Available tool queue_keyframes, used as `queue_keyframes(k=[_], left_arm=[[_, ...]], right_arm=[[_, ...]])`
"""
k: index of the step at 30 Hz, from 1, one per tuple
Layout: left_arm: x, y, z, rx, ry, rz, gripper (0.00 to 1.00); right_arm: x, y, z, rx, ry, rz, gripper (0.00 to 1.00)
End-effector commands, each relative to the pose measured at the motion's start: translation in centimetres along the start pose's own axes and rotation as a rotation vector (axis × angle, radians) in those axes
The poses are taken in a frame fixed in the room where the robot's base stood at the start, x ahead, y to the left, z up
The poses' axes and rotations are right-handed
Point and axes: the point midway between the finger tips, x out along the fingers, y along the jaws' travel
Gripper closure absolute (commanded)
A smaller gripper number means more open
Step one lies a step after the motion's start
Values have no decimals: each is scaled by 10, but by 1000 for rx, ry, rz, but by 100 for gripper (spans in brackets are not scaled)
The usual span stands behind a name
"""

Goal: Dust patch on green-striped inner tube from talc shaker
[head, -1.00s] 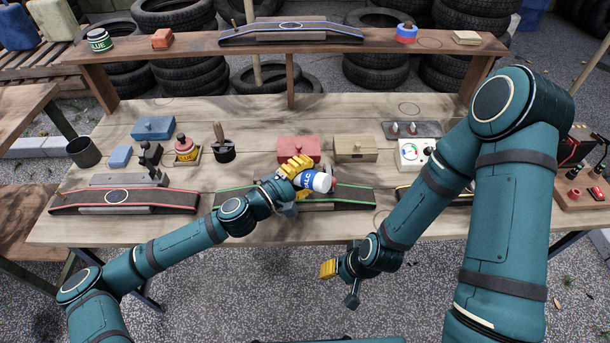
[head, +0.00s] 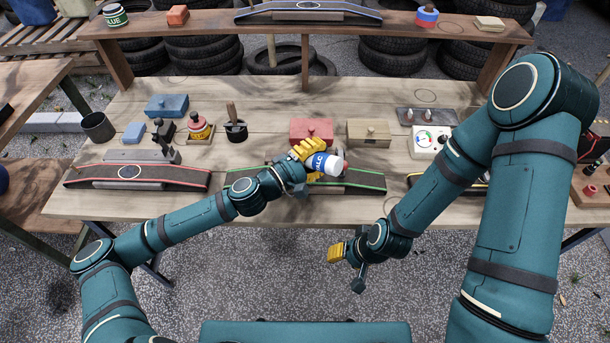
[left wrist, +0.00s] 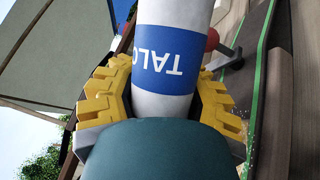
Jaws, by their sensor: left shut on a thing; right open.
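The talc shaker (head: 328,164) is a white bottle with a blue label. My left gripper (head: 306,160) is shut on it and holds it tilted, close to horizontal, over the green-striped inner tube (head: 366,180). In the left wrist view the shaker (left wrist: 168,50) stands between the yellow fingers (left wrist: 160,105), and the green stripe shows at the right. The gripper and shaker hide the tube's middle, so I cannot see the patch clearly. My right gripper (head: 346,268) is open and empty in front of the table edge.
A red-striped tube (head: 90,176) lies at the left. A red box (head: 311,130) and a tan box (head: 369,132) stand behind the green-striped tube. A gauge box (head: 428,141) is at the right. A raised shelf (head: 210,34) crosses the back.

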Motion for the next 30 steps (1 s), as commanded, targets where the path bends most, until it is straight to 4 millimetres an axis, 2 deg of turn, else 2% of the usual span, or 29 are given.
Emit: queue_keyframes(k=[6, 9, 20, 30], left_arm=[[2, 19, 5, 1, -1, 0, 100], [2, 22, 6, 0, 0, 0, 100], [0, -1, 0, 0, 0, 1, 100], [0, 0, 0, 1, -1, 0, 100]], right_arm=[[-15, -6, -2, 0, 1, 0, 53], [-17, -6, -2, 0, 1, 0, 53], [2, 1, 0, 0, 0, 0, 53], [2, 0, 0, 0, 0, 0, 53]])
